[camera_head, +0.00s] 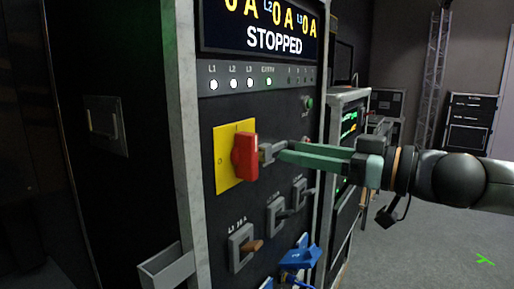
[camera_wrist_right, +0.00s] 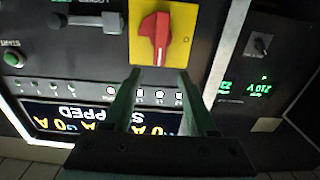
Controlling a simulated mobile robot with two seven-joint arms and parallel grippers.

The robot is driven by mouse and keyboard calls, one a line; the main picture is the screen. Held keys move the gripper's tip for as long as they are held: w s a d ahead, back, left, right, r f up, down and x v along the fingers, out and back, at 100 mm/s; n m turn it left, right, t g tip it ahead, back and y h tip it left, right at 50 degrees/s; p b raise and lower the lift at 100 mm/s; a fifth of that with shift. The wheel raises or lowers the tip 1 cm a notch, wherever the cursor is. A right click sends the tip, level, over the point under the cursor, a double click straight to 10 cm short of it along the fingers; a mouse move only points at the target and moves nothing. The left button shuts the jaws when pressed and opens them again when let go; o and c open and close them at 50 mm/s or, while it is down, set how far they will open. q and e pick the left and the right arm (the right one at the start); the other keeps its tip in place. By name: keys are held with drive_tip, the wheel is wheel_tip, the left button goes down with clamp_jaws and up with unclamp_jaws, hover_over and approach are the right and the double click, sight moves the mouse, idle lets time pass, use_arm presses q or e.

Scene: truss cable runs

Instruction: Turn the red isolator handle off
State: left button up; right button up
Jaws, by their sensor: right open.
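The red isolator handle (camera_head: 244,157) stands about upright on its yellow plate (camera_head: 222,143) on the front of a black panel. In the right wrist view the red handle (camera_wrist_right: 155,38) is at the top middle, on the yellow plate (camera_wrist_right: 182,24). My right gripper (camera_head: 270,151) is just right of the handle in the head view, with its fingers pointing at it. In the right wrist view my right gripper (camera_wrist_right: 158,76) is open and empty, its two fingertips apart and just short of the handle. Contact cannot be made out. My left gripper is out of view.
The display (camera_head: 270,28) above reads STOPPED, over a row of lit lamps. Several grey breaker switches (camera_head: 242,246) and blue connectors (camera_head: 300,255) sit below the handle. Another rack (camera_head: 347,120) and a truss tower (camera_head: 433,70) stand behind.

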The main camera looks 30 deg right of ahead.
sight(256, 144)
drive_tip(key=x, duration=0.7)
drive_tip(key=shift+w+p, duration=0.15)
drive_tip(key=shift+p, duration=0.15)
drive_tip(key=shift+p+x, duration=0.5)
drive_tip(key=shift+x, duration=0.25)
drive_tip(key=shift+w+a, duration=0.1)
drive_tip(key=shift+w, duration=0.1)
drive_tip(key=shift+c, duration=0.3)
clamp_jaws()
